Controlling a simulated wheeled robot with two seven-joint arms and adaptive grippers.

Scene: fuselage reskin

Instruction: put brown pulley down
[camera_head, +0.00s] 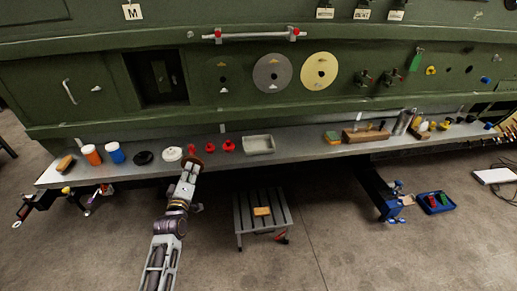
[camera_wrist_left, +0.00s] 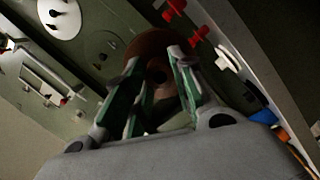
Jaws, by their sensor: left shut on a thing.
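The brown pulley (camera_wrist_left: 147,46) is a round brown disc between and beyond the fingers of my left gripper (camera_wrist_left: 158,72) in the left wrist view. My left gripper is shut on it. In the head view, my left gripper (camera_head: 191,165) is at the front edge of the grey shelf (camera_head: 300,142), and the brown pulley (camera_head: 195,160) shows only as a small dark brown rim at the fingertips. I cannot tell whether the pulley touches the shelf. My right gripper is in neither view.
Red knobs (camera_head: 228,146), a white disc (camera_head: 172,154) and a black disc (camera_head: 144,158) stand close by on the shelf. A grey tray (camera_head: 258,145) is to the right. A green panel with a grey disc (camera_head: 272,73) and a cream disc (camera_head: 319,71) rises behind. A step stool (camera_head: 240,222) stands below.

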